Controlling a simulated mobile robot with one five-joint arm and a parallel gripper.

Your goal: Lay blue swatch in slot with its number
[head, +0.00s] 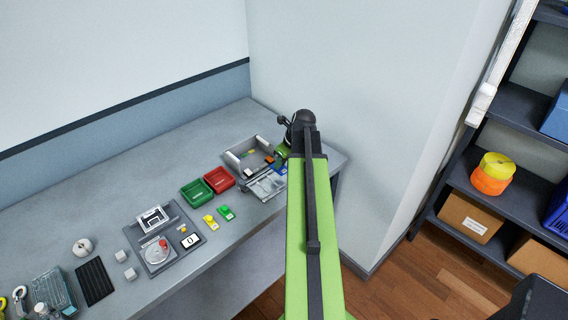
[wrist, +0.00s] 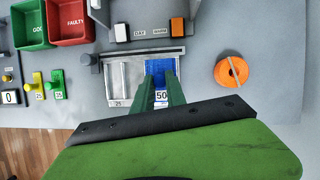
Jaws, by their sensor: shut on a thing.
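The blue swatch (wrist: 158,70) is between the two green fingers of my gripper (wrist: 161,82), which is shut on it. A white label reading 50 shows at the swatch's near end, and it looks larger than the slot label. The swatch is over the right part of a grey slotted tray (wrist: 121,72), whose left slot is bare and labelled 25. The right slot's own label is hidden by my gripper. I cannot tell whether the swatch touches the tray. In the head view the tray (head: 266,187) is at the bench end, and a bit of the blue swatch (head: 281,169) shows beside my arm.
Small yellow and green tagged pieces lie left. A wall bounds the bench end.

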